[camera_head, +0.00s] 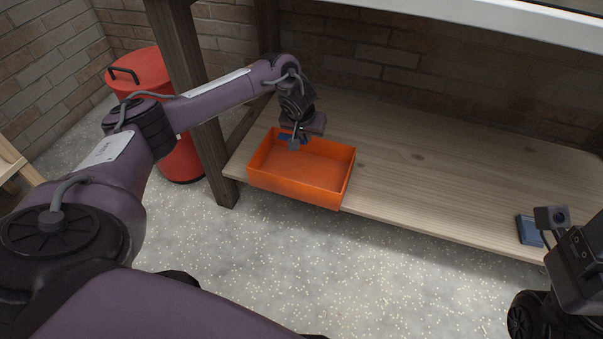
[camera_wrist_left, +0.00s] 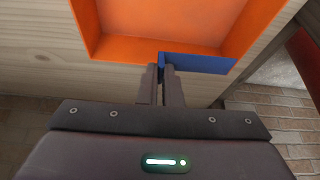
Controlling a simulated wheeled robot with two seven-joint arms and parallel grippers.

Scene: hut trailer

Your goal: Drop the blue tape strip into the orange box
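The blue tape strip (camera_head: 285,137) is at my left gripper's fingertips, over the far side of the orange box. It also shows in the left wrist view (camera_wrist_left: 200,64), reaching out to the right of the fingers across the box's edge. The open-topped orange box (camera_head: 312,192) sits at the left front corner of the wooden shelf, and its visible floor is empty. My left gripper (camera_head: 296,142) points down with its two fingers close together on one end of the strip. The fingers also show in the left wrist view (camera_wrist_left: 161,75).
A small blue object (camera_head: 529,231) lies at the right front of the wooden shelf (camera_head: 430,180), beside my right arm. The shelf between it and the box is clear. A wooden post (camera_head: 215,155) stands left of the box. A red bin (camera_head: 140,72) stands behind it.

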